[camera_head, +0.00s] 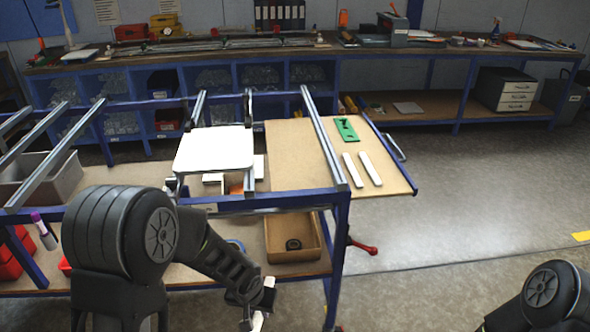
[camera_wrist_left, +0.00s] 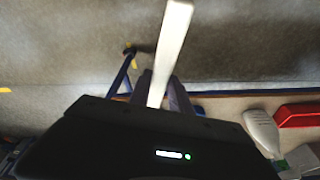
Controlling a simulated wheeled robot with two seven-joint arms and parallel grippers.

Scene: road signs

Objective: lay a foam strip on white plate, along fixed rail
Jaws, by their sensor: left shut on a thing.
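The white plate (camera_head: 214,150) lies flat across the blue-framed cart, with metal rails beside it, one of them (camera_head: 323,135) to its right; I cannot tell which rail is the fixed one. Two white foam strips (camera_head: 370,169) lie side by side on the brown board at the right. My left gripper (camera_head: 262,298) is low in front of the cart, below and right of the plate. It is shut on another white foam strip (camera_wrist_left: 170,50), which sticks out from between the fingers in the left wrist view. My right gripper is out of view; only its arm shows at bottom right.
A green piece (camera_head: 346,129) lies on the brown board (camera_head: 295,160) behind the strips. A wooden bin (camera_head: 290,253) sits on the lower shelf, with a red-handled lever (camera_head: 362,246) beside it. A grey bin (camera_head: 40,178) stands at left. The floor at right is clear.

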